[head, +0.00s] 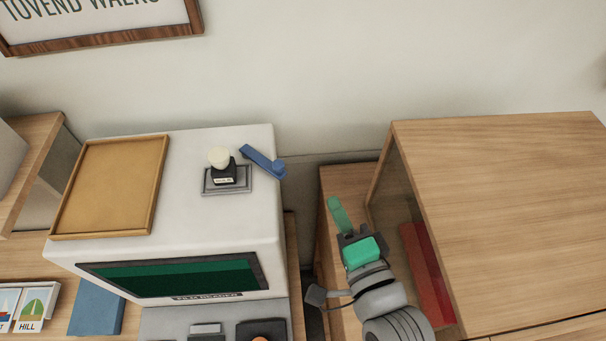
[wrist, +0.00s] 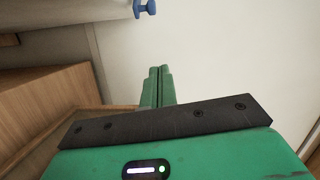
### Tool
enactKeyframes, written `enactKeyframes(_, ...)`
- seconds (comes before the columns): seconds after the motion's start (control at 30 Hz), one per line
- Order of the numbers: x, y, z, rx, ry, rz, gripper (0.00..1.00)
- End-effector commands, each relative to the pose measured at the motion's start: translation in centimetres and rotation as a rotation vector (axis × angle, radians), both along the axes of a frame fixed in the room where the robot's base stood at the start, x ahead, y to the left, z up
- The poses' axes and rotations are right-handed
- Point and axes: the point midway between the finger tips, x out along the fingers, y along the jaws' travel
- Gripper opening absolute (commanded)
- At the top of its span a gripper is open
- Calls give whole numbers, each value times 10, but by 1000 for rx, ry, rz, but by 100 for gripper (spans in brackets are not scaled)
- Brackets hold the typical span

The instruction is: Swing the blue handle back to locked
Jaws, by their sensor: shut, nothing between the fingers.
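The blue handle (head: 262,160) is at the back right of the top of the white film reader (head: 240,215). It lies slantwise, and its right end reaches the reader's right edge. In the wrist view a blue part, which looks like the handle (wrist: 146,9), shows at the top edge, mostly cut off. My gripper (head: 335,203) is to the right of the reader and apart from the handle, over the gap beside the wooden cabinet. Its green fingers are together and empty, and they also show in the wrist view (wrist: 158,73).
A wooden cabinet (head: 500,190) with an open side stands close on my gripper's right, with a red book (head: 428,275) inside. A stamp (head: 222,168) on a grey plate and a cork-coloured tray (head: 110,187) are on the reader's top. The wall is behind.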

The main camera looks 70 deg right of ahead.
Motion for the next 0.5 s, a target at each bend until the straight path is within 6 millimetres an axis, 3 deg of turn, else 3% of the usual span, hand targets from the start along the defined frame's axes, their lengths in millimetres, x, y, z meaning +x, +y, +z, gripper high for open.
enactKeyframes(0.5, 59, -80, -1, -3, 2, -1, 0)
